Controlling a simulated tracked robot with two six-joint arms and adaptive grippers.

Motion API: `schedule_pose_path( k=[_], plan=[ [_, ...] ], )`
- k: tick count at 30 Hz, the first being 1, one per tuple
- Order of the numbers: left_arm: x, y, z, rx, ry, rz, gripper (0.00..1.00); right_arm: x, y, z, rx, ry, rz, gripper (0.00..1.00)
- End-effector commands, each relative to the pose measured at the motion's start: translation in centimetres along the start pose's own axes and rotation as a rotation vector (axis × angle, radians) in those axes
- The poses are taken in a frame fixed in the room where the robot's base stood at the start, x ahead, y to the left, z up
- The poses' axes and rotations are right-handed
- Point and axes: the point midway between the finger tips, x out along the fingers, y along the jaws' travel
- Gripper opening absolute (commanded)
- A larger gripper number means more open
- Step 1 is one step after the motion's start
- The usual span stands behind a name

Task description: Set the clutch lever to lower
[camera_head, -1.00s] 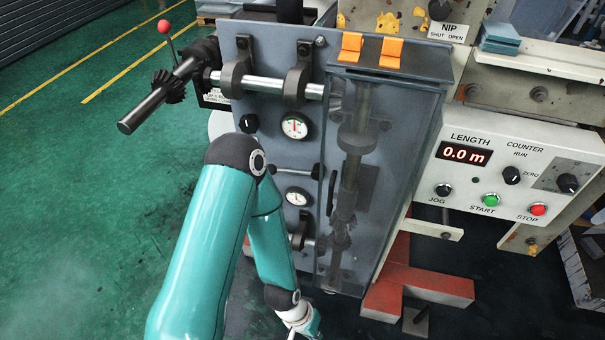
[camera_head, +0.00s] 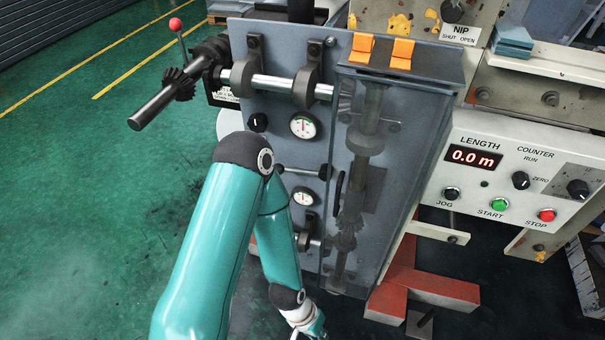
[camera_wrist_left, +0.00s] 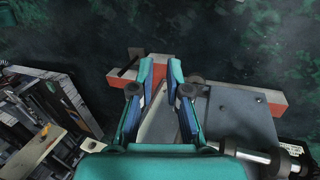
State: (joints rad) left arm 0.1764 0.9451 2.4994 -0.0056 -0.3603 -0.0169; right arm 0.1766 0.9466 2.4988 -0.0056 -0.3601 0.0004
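The lever with a red ball knob (camera_head: 176,25) stands at the upper left of the machine in the head view, on a thin rod leaning slightly left. It rises behind a dark shaft with a bevel gear (camera_head: 178,84). I cannot read a label naming it as the clutch lever. My left arm reaches in front of the machine. My left gripper (camera_head: 318,333) is low, at the bottom edge of the head view, far below the lever and partly cut off. In the left wrist view my left gripper (camera_wrist_left: 161,75) is open, its fingers apart with nothing held. My right gripper is out of view.
The grey gearbox panel (camera_head: 270,160) carries gauges and a horizontal shaft, with a clear guard at its right. A control box (camera_head: 525,175) reading 0.0 m stands right. Orange-red blocks (camera_head: 420,285) lie at the machine's foot. Green floor (camera_head: 80,180) is open at left.

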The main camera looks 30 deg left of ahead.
Motion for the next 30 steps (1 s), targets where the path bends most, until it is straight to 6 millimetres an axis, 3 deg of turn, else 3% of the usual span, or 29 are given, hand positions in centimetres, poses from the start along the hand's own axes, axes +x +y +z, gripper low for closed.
schedule_pose_path(
  k=[1,4,7,8,12,16,19,22,27,30],
  plan=[
    [0.0,0.0,-0.1,0.025,0.006,0.0,0.28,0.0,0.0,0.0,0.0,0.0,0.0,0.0],
    [-0.1,-0.2,-1.9,0.121,0.083,-0.014,0.45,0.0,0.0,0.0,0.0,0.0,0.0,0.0],
    [-0.8,-1.5,-5.8,0.227,0.246,-0.095,0.61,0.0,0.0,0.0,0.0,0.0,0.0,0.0],
    [-1.3,-2.2,-7.2,0.258,0.305,-0.139,0.61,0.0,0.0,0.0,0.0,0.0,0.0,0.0],
    [-5.4,-6.8,-14.8,0.404,0.59,-0.472,0.61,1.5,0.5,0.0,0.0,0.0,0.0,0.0],
    [-11.6,-10.8,-19.8,0.503,0.782,-0.91,0.61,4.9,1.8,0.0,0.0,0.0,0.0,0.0],
    [-17.1,-12.5,-20.9,0.505,0.86,-1.28,0.61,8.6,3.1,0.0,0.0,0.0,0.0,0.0],
    [-20.6,-12.4,-20.4,0.439,0.907,-1.493,0.61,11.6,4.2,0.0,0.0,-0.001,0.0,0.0],
    [-20.9,-10.7,-20.4,0.384,1.002,-1.502,0.61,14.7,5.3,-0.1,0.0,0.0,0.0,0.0],
    [-20.8,-9.8,-20.5,0.389,1.035,-1.488,0.61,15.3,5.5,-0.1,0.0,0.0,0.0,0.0]
  ],
)
